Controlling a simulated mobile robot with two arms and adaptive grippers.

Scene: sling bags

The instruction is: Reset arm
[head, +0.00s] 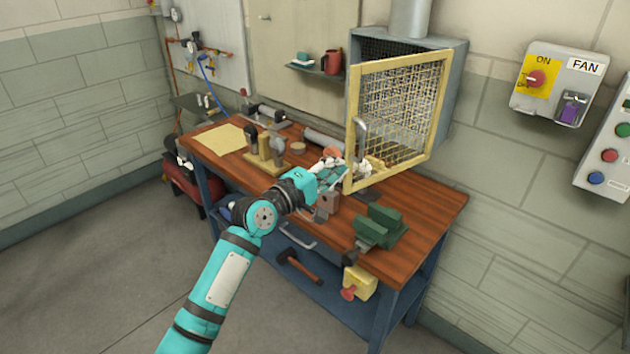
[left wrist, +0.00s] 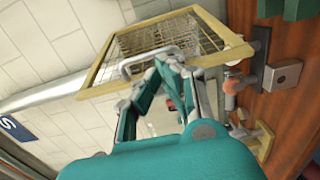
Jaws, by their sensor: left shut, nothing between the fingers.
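My left arm reaches from the bottom of the head view over the front of the wooden workbench (head: 425,219). My left gripper (head: 343,168) is shut and empty, above the bench near the lower left corner of a yellow-framed mesh door (head: 399,64). The door stands swung open on a grey cabinet (head: 452,75) and carries a silver handle (head: 360,137). In the left wrist view, the gripper (left wrist: 165,62) overlaps the handle and the door frame (left wrist: 222,30); I cannot tell whether they touch. My right gripper is not in view.
A green vise (head: 382,226) sits at the bench's front right. Upright tools in a wooden holder (head: 264,160) stand left of the gripper. A hammer (head: 300,270) lies on the lower shelf. A fan switch panel (head: 555,84) is on the right wall. Floor at lower left is clear.

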